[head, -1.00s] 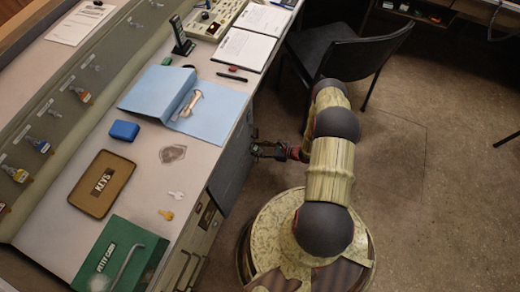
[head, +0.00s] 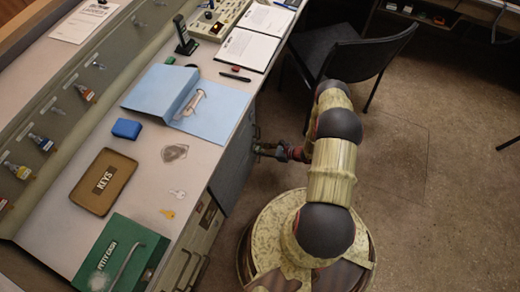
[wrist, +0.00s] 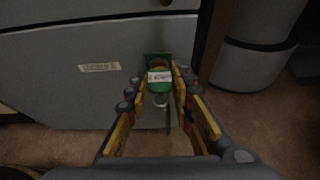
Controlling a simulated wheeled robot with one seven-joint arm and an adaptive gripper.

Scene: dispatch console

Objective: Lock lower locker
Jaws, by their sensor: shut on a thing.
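The lower locker (wrist: 60,85) is a flat grey front with a small printed label (wrist: 100,67) in the wrist view. It looks closed, with a seam along its top. My gripper (wrist: 160,76) is shut on a green-tagged key (wrist: 156,87) near the right part of this front. The tag has a white label, and a ring and a thin metal piece hang below it. The key's tip is hidden, so I cannot tell whether it sits in a lock. In the head view my gripper (head: 266,149) is against or close to the grey front below the desk.
The desk (head: 150,205) holds a KEYS tray (head: 103,203), a green petty cash folder (head: 103,240), a blue box (head: 126,129), a blue folder (head: 160,90) and two loose keys. A dark chair (head: 340,50) stands behind my arm.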

